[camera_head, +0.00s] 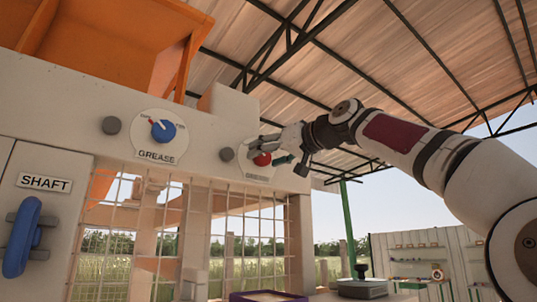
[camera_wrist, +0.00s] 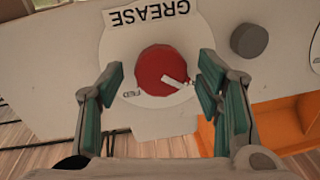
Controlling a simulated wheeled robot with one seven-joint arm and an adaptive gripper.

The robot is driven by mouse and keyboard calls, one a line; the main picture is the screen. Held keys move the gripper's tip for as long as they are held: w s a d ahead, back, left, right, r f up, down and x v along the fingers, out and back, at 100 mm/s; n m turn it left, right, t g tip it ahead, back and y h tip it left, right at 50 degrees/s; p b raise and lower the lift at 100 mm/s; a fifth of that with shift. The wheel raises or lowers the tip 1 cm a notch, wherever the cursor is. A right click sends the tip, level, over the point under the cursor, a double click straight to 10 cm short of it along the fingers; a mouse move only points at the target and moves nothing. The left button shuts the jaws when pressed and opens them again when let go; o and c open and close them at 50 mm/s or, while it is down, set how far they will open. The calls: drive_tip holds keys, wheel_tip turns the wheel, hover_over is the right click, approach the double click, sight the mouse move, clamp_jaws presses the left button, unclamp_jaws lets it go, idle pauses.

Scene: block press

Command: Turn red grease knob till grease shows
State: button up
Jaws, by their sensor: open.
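The red grease knob (camera_head: 262,159) sits on a round white GREASE plate on the machine's beige front, partly hidden by my gripper in the head view. In the wrist view, the red knob (camera_wrist: 160,66) is round with a white pointer (camera_wrist: 176,80) toward the picture's lower right. The GREASE lettering (camera_wrist: 148,12) is upside down there. My gripper (camera_head: 273,150) is open at the knob. In the wrist view, its green-padded fingers (camera_wrist: 160,72) stand on either side of the knob, with a gap on the left; the right finger's tip is near the pointer, contact unclear.
A blue knob (camera_head: 163,131) with its own GREASE plate is to the left. Grey round buttons (camera_head: 111,125) (camera_head: 227,154) stick out beside the plates. A SHAFT panel with a blue handle (camera_head: 22,238) is far left. Wire mesh (camera_head: 235,235) lies below.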

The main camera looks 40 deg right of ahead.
drive_tip(key=shift+w, duration=0.1)
drive_tip(key=c, duration=1.2)
drive_tip(key=shift+o, duration=0.2)
drive_tip(key=m+b, duration=0.1)
drive_tip(key=m, duration=0.3)
drive_tip(key=shift+f+m, duration=0.1)
drive_tip(key=shift+m, duration=0.3)
drive_tip(key=m+t, duration=0.1)
drive_tip(key=m, duration=0.4)
drive_tip(key=shift+f+m+h, duration=0.1)
drive_tip(key=shift+m+h, duration=0.2)
drive_tip(key=m, duration=0.5)
drive_tip(key=shift+h, duration=0.3)
drive_tip(key=shift+a+m+h+p, duration=0.1)
drive_tip(key=shift+m+h+p, duration=0.35)
drive_tip(key=shift+m, duration=2.05)
drive_tip(key=shift+f, duration=0.1)
